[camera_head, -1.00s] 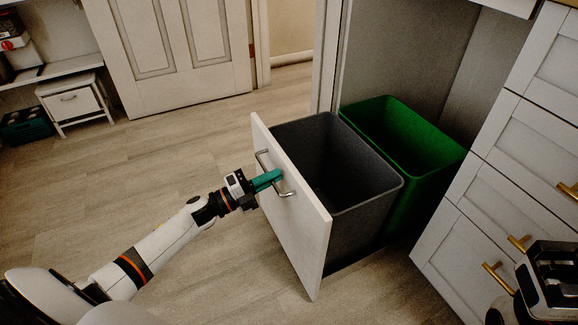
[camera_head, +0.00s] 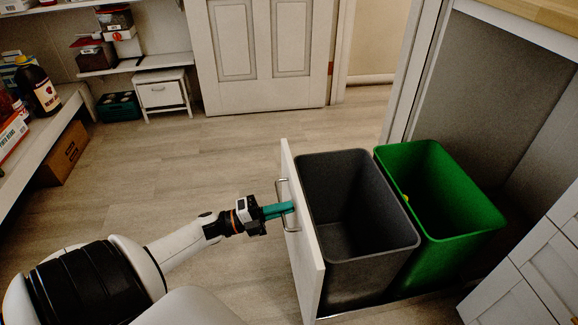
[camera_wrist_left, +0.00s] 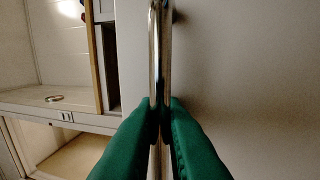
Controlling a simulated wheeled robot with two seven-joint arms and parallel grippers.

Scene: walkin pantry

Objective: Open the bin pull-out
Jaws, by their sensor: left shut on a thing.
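The bin pull-out's white front panel (camera_head: 303,235) stands well out from the cabinet in the head view. Behind it are a grey bin (camera_head: 350,200) and a green bin (camera_head: 440,195), both open-topped. My left gripper (camera_head: 285,210) is shut on the metal bar handle (camera_head: 281,190) of the panel. In the left wrist view the green fingers (camera_wrist_left: 160,130) close around the handle bar (camera_wrist_left: 156,60), with the pale panel (camera_wrist_left: 240,80) to the right. My right gripper is not in the current views.
White drawers (camera_head: 540,265) stand at the lower right. A closed white door (camera_head: 262,55) is at the back. Shelves (camera_head: 40,145) with bottles and boxes line the left, with a small white stool-like cabinet (camera_head: 162,94) behind. The wooden floor (camera_head: 180,165) left of the panel is clear.

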